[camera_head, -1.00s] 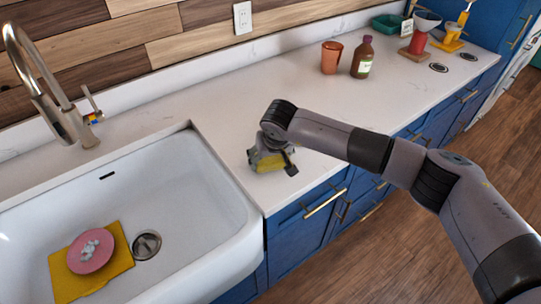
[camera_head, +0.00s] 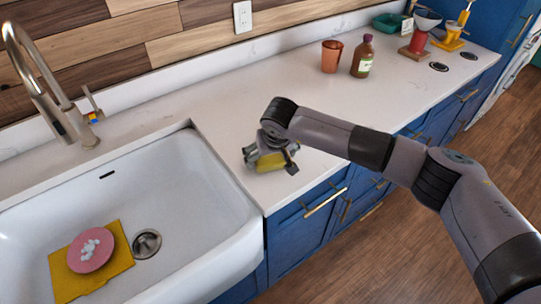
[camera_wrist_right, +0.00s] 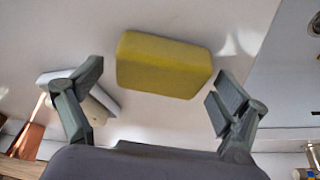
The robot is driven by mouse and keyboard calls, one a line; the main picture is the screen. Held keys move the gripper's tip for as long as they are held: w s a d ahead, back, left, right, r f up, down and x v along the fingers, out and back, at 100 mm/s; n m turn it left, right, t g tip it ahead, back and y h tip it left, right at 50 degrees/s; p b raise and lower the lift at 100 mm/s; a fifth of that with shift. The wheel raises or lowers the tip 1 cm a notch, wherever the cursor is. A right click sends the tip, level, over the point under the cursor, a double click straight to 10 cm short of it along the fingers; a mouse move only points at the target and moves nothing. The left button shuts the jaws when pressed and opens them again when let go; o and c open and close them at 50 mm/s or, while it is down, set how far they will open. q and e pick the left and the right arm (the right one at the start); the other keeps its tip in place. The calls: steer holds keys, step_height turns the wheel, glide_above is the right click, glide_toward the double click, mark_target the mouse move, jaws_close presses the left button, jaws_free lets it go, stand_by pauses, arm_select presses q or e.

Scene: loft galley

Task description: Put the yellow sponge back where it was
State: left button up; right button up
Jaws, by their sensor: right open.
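The yellow sponge (camera_head: 270,163) is on the white counter, near its front edge and just right of the sink. My right gripper (camera_head: 270,157) is over it, with the fingers apart on either side. In the right wrist view the sponge (camera_wrist_right: 163,65) shows whole as a yellow block between and just past the open fingertips (camera_wrist_right: 160,85). A gap shows between it and the left finger; the right finger is close to its edge, and I cannot tell whether they touch. My left gripper is not in view.
The white sink (camera_head: 185,215) holds a yellow cloth (camera_head: 115,265) with a pink round dish (camera_head: 91,250) on it. An orange cup (camera_head: 331,57) and a brown bottle (camera_head: 362,57) stand farther back. The counter between is clear. A faucet (camera_head: 60,110) stands behind the sink.

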steer(key=b+v, duration=0.2)
steer(key=v, duration=0.9)
steer(key=shift+s+r+b, duration=0.25)
steer(key=shift+r+b, duration=0.05)
